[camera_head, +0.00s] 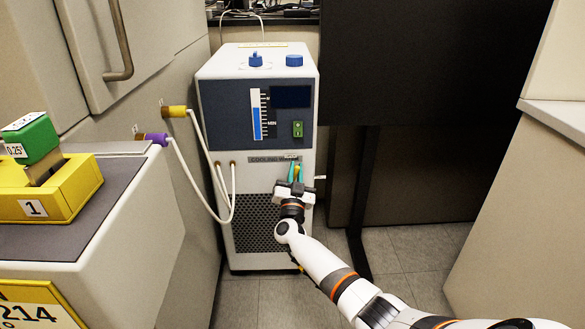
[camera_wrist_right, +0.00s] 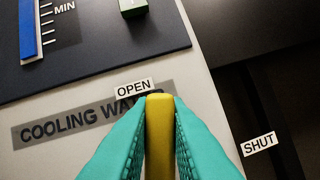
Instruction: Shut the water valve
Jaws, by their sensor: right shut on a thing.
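The water valve's yellow handle (camera_wrist_right: 159,125) shows in the right wrist view, pointing up at the OPEN label (camera_wrist_right: 134,88). The SHUT label (camera_wrist_right: 259,144) is off to the right. My right gripper (camera_head: 296,170) has its teal fingers closed on both sides of the handle, at the front of the white cooling unit (camera_head: 216,130). The fingers hide the handle's lower part and pivot. In the right wrist view the fingertips (camera_wrist_right: 160,103) flank the handle just below its end. My left gripper is not in view.
White hoses (camera_head: 190,185) run from yellow and purple fittings to the unit's left front. A bench with a yellow block (camera_head: 75,190) stands at the left. A dark panel (camera_head: 425,90) is behind at the right. Floor (camera_head: 405,250) shows around my right arm.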

